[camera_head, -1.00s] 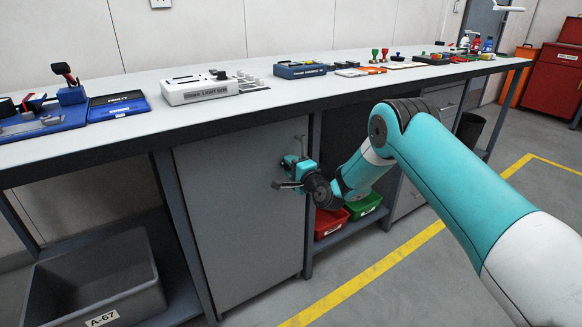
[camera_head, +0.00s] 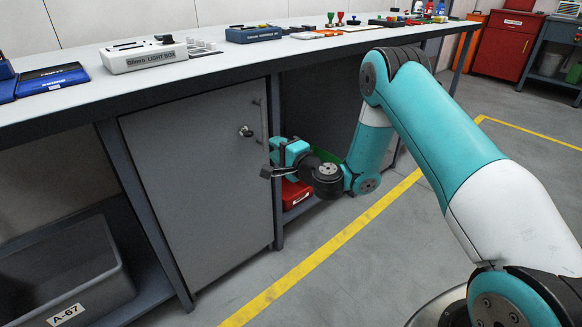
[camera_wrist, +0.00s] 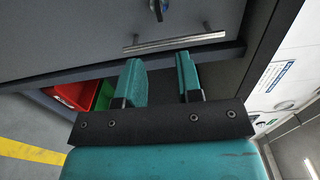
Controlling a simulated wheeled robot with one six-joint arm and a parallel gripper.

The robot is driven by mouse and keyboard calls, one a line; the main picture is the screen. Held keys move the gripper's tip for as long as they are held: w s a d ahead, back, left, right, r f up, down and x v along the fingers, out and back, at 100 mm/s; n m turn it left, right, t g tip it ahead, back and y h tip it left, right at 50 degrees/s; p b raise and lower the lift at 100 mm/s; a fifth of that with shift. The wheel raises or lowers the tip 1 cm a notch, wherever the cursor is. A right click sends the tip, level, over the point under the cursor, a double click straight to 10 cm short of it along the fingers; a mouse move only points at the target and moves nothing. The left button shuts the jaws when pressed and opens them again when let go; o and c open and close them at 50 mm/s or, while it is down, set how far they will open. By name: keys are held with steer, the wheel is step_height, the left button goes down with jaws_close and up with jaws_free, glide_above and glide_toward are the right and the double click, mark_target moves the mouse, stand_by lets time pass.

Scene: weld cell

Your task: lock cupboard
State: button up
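The grey cupboard door (camera_head: 205,180) is under the bench and looks closed. A key or lock knob (camera_head: 245,131) sits on it near the upper right, beside a vertical bar handle (camera_head: 259,120). My gripper (camera_head: 268,158) is in front of the door's right edge, below and right of the lock, apart from it. In the wrist view my gripper (camera_wrist: 160,75) has its two teal fingers spread with nothing between them. The handle (camera_wrist: 175,41) lies just beyond the fingertips, and the lock (camera_wrist: 157,8) is at the top edge, partly cut off.
The bench top (camera_head: 310,50) overhangs the door and carries a light box (camera_head: 143,55) and other items. A grey bin (camera_head: 65,270) stands on the lower left shelf. A red bin (camera_head: 295,193) is behind my gripper. The floor in front is clear.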

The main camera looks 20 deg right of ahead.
steer(key=b+v, duration=0.5)
steer(key=b, duration=0.4)
steer(key=shift+s, duration=0.2)
steer(key=s+a+r+n+g+y, duration=0.3)
steer(key=s+a+n+g, duration=0.3)
steer(key=s+a+n, duration=0.2)
steer(key=s+a+r+n+g+y, duration=0.3)
steer(key=s+a+n+g, duration=0.2)
steer(key=s+a+n, duration=0.35)
steer(key=s+d+n+g+h+p, duration=0.1)
steer(key=s+d+n+g+h, duration=0.25)
steer(key=s, duration=0.55)
steer(key=s+d+n+g+h+p, duration=0.1)
steer(key=s+d+n+g+h, duration=0.2)
steer(key=s, duration=0.5)
step_height(320, 180, up, 38)
steer(key=m+p, duration=0.1)
steer(key=p, duration=3.6)
steer(key=shift+s+a+h+p, duration=0.15)
steer(key=shift+a+h+p, duration=0.1)
steer(key=shift+h+p, duration=0.2)
